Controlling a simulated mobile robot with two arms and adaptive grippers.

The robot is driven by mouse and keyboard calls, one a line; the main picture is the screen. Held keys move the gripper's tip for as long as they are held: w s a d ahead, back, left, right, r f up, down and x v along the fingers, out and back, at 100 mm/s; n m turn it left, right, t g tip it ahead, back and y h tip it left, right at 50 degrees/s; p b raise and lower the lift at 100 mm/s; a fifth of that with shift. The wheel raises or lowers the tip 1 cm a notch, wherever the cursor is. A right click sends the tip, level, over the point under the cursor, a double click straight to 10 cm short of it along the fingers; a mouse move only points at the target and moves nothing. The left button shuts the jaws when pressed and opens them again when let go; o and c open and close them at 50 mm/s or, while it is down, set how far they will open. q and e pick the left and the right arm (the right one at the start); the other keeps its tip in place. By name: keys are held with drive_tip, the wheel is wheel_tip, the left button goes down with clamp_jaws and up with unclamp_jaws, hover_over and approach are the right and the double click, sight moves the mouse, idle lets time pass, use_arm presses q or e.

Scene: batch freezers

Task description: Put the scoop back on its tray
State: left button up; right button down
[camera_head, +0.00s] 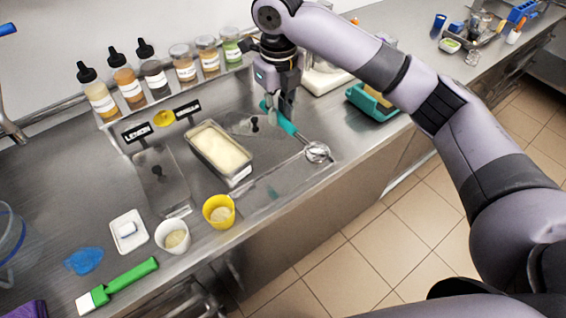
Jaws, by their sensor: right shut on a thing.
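A scoop with a teal handle (279,118) and a round silver metal head (317,152) is at the right of the sunken counter area. My right gripper (286,110) points down and is shut on the handle near its upper end. The head is toward the front right of the gripper; I cannot tell whether it touches the steel. A small white tray (118,237) lies at the left front of the counter with a small whitish block on it; I cannot tell whether it is the scoop's tray. My left gripper is not in view.
A metal pan of pale yellow ice cream (220,150) sits left of the scoop. A white cup (173,238) and a yellow cup (218,212) stand in front. Bottles and jars line the back. A green-handled spatula (122,283) and a blue patch (84,261) lie at the front left.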

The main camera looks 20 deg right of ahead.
wheel_tip(320, 180, down, 16)
drive_tip(key=p, duration=0.3)
drive_tip(key=shift+r, duration=0.2)
drive_tip(key=shift+f, duration=0.45)
drive_tip(key=shift+f, duration=0.1)
drive_tip(key=shift+f, duration=0.15)
drive_tip(key=c, duration=1.5)
unclamp_jaws()
